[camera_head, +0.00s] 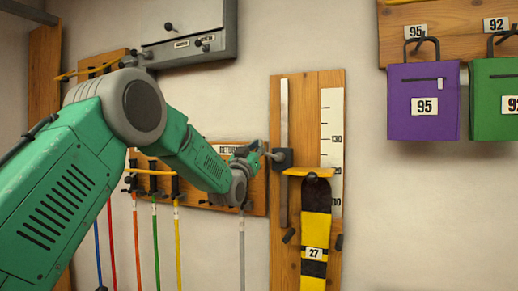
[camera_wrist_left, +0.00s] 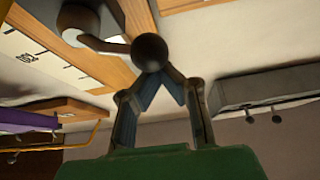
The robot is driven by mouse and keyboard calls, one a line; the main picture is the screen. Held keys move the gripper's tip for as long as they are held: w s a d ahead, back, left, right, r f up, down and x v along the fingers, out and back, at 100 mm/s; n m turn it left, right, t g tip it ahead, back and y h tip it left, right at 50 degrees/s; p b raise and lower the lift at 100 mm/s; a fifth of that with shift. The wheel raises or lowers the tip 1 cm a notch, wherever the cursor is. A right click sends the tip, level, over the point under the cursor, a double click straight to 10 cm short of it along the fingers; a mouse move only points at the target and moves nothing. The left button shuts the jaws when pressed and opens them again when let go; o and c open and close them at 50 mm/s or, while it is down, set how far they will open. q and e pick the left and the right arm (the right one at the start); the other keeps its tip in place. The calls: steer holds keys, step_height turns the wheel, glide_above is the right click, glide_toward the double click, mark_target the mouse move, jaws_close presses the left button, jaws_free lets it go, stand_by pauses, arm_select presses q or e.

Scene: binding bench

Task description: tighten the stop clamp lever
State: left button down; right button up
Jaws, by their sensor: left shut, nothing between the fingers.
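The stop clamp is a dark block (camera_head: 283,158) on the metal rail of the wooden wall board, with a yellow shelf (camera_head: 309,172) on its right. Its lever (camera_head: 272,156) sticks out left towards my left gripper (camera_head: 257,148). In the left wrist view the lever (camera_wrist_left: 104,45) runs from a grey hub (camera_wrist_left: 77,22) to a dark ball knob (camera_wrist_left: 149,52). My left gripper (camera_wrist_left: 156,76) is shut and empty, its fingertips at the knob and partly hidden by it. I cannot tell whether they touch. My right gripper is not in view.
A black-and-yellow strip tagged 27 (camera_head: 315,231) hangs below the shelf, beside a white scale (camera_head: 332,120). Purple (camera_head: 423,120) and green (camera_head: 493,118) bags hang at the right. Coloured rods hang behind my arm. A grey cabinet (camera_head: 187,30) is above.

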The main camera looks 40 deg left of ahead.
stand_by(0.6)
arm_select(q)
steer(key=s+d+f, duration=0.1)
steer(key=s, duration=0.8)
steer(key=shift+d+f, duration=0.2)
steer(key=shift+d, duration=0.2)
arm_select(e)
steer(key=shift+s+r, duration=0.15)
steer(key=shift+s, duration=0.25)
